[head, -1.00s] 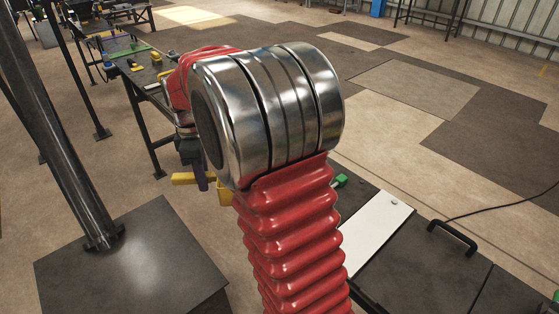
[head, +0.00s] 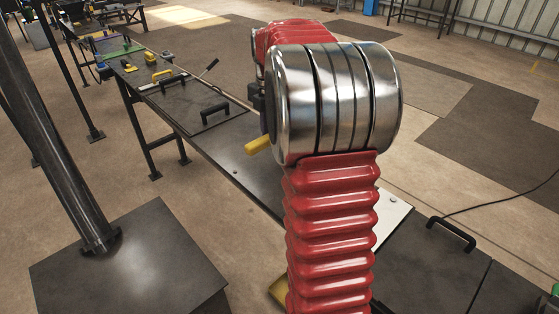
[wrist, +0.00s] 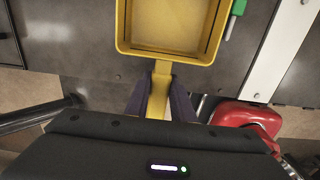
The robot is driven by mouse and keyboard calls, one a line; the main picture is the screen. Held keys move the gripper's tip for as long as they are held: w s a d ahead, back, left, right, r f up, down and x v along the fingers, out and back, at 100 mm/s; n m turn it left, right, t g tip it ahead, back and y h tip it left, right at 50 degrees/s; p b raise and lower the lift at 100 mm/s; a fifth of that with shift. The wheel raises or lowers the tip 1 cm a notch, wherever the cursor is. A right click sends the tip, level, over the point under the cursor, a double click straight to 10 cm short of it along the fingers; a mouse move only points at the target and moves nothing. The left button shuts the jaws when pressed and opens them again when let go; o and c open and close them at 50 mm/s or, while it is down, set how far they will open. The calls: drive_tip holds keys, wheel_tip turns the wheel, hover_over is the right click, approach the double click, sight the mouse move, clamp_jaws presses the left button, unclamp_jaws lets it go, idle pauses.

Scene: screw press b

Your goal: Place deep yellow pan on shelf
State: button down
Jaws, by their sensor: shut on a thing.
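The deep yellow pan (wrist: 123,28) is at the top of the wrist view, seen into its open, square-cornered inside, with its far edge cut off. My gripper (wrist: 160,92) is shut on the pan's handle. I cannot identify a shelf for certain.
A dark plate with black handles (head: 214,110) lies on the bench, with tools farther back. A white strip (wrist: 272,58) and a green thing (wrist: 236,14) are right of the pan. A dark post (head: 50,130) on a block stands left.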

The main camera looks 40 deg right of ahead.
drive_tip(key=shift+f, duration=0.1)
wheel_tip(320, 180, down, 6)
idle(0.5)
drive_tip(key=shift+f, duration=0.1)
drive_tip(key=shift+f, duration=1.8)
drive_tip(key=c, duration=1.5)
unclamp_jaws()
drive_tip(key=shift+c, duration=0.2)
wheel_tip(320, 180, up, 12)
drive_tip(key=shift+r, duration=0.1)
